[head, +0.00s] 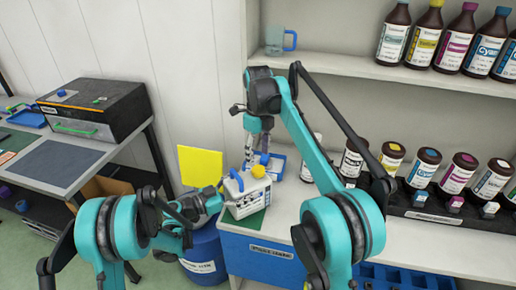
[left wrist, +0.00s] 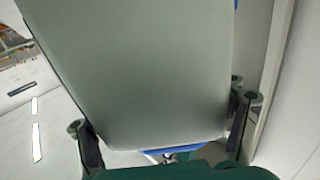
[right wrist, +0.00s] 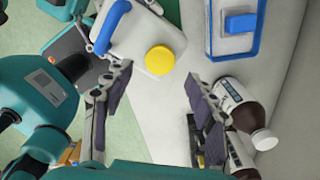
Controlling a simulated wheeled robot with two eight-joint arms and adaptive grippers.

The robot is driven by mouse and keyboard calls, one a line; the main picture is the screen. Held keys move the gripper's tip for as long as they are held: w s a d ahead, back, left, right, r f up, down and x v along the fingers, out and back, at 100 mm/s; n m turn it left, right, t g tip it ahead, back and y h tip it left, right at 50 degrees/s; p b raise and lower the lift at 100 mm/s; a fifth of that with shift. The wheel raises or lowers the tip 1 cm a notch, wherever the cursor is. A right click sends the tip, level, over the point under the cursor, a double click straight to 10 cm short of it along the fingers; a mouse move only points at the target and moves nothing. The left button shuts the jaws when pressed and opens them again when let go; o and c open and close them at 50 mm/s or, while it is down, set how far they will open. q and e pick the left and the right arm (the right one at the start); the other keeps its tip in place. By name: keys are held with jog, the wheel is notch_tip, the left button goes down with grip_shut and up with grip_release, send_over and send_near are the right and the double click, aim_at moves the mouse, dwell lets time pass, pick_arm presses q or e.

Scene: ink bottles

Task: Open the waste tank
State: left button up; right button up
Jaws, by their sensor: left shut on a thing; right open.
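The waste tank (head: 246,200) is a white canister with a blue handle (right wrist: 110,25) and a yellow cap (head: 258,171). It stands upright on the white counter near its left end. My left gripper (head: 222,196) is shut on the tank's side; in the left wrist view the tank's pale wall (left wrist: 140,70) fills the space between the fingers. My right gripper (head: 257,140) is open and empty above the tank. In the right wrist view the yellow cap (right wrist: 160,60) shows between and beyond the open fingers (right wrist: 155,80), apart from them. The cap is on the tank.
A blue-rimmed tray (head: 276,166) lies behind the tank. Brown ink bottles (head: 425,168) stand along the counter to the right, one close to my right gripper in its wrist view (right wrist: 238,98). A blue drum (head: 205,258) stands below, left of the counter.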

aim_at(258, 169)
notch_tip(258, 169, down, 6)
jog(key=shift+r, duration=0.1)
jog(key=c, duration=1.3)
jog(key=n, duration=1.2)
jog(key=shift+n, duration=0.3)
jog(key=n, duration=0.9)
jog(key=shift+n, duration=0.4)
jog(key=n, duration=0.4)
jog(key=shift+n, duration=0.3)
jog(key=n, duration=1.7)
jog(key=shift+r, duration=0.1)
jog(key=n, duration=0.4)
jog(key=shift+n, duration=0.3)
jog(key=n, duration=0.5)
jog(key=shift+n, duration=0.3)
